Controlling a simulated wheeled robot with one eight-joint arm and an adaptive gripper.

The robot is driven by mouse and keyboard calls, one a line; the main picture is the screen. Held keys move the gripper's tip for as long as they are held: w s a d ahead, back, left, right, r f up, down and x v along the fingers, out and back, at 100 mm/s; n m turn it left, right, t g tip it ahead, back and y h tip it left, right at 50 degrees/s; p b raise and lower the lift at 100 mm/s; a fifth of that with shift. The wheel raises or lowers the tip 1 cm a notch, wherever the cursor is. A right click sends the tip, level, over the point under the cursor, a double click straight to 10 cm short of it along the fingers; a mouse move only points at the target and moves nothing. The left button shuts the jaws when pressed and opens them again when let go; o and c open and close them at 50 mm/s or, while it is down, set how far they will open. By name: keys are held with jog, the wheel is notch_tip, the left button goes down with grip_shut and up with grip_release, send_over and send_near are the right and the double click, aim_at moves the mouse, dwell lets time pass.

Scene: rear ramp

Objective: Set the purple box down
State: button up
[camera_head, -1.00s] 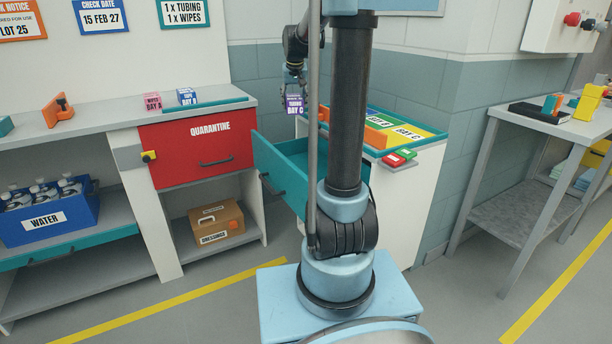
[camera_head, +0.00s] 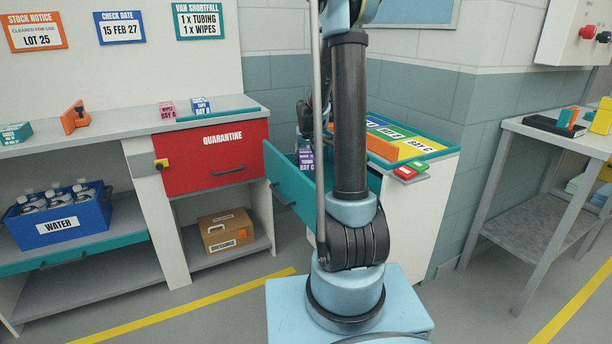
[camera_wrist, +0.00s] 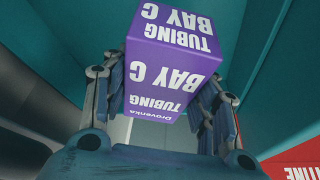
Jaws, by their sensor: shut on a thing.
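The purple box (camera_head: 306,161), labelled TUBING BAY C, is down at the open teal drawer (camera_head: 291,187), left of my arm's column. In the wrist view the purple box (camera_wrist: 172,62) sits between the two fingers of my gripper (camera_wrist: 160,95), which is shut on it. Teal drawer surfaces surround it there. My arm hides part of the drawer in the head view, and I cannot tell whether the box touches the drawer floor.
A red QUARANTINE drawer (camera_head: 213,157) is shut to the left. A tray with coloured bays (camera_head: 412,142) lies on the counter above the teal drawer. A grey side table (camera_head: 556,137) stands at right.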

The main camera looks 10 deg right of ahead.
aim_at(307, 157)
jog(key=shift+f, duration=3.8)
jog(key=o, duration=1.2)
jog(key=shift+v, duration=6.05)
jog(key=shift+s, duration=0.1)
